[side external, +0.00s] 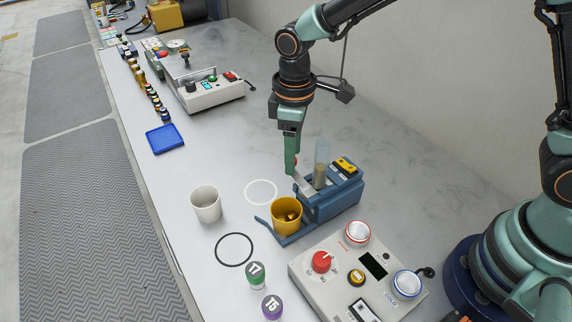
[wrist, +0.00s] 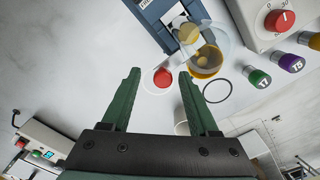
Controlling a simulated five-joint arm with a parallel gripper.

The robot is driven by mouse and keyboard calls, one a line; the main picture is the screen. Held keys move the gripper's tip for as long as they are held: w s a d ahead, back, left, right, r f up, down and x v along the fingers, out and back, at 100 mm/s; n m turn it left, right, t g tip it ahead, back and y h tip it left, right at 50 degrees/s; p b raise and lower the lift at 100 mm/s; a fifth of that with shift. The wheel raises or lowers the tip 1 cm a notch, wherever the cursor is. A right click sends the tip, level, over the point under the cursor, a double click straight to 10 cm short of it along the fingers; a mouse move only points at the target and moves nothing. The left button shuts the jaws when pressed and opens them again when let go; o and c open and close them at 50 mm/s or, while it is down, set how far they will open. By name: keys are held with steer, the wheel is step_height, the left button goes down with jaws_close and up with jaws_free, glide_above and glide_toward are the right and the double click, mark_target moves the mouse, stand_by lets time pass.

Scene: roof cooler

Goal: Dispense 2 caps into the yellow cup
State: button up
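The yellow cup (side external: 286,228) stands upright on the blue dispenser's front plate, below its chute; something gold-brown shows inside it. The cup is partly covered by the clear tube in the wrist view (wrist: 207,70). The blue dispenser (side external: 335,202) has a clear upright tube (side external: 322,152) with brownish content low down. In the wrist view a gold cap (wrist: 190,33) shows near the tube. A red knob (wrist: 162,77) lies between my fingers in the wrist view, with gaps on both sides. My gripper (side external: 292,172) is open (wrist: 159,74) beside the dispenser, left of the tube.
A white cup (side external: 206,206) stands left of the yellow cup. A white ring (side external: 261,192) and black ring (side external: 234,249) mark the table. A control box (side external: 345,270) with knobs is in front, beside green (side external: 256,275) and purple (side external: 272,306) topped vials. A blue tray (side external: 165,138) lies farther back.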

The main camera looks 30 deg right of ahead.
step_height(320, 180, up, 12)
stand_by(0.6)
steer(key=shift+d+r, duration=0.1)
stand_by(0.5)
steer(key=s+d+r+m+t, duration=0.1)
steer(key=s+d+m, duration=0.3)
steer(key=d, duration=0.5)
steer(key=s+d+r+m+t, duration=0.1)
steer(key=s+d+m+t, duration=0.3)
steer(key=d, duration=0.4)
steer(key=shift+s+d+r+m+t, duration=0.15)
steer(key=shift+s+d+m+t, duration=0.3)
steer(key=shift+s, duration=0.3)
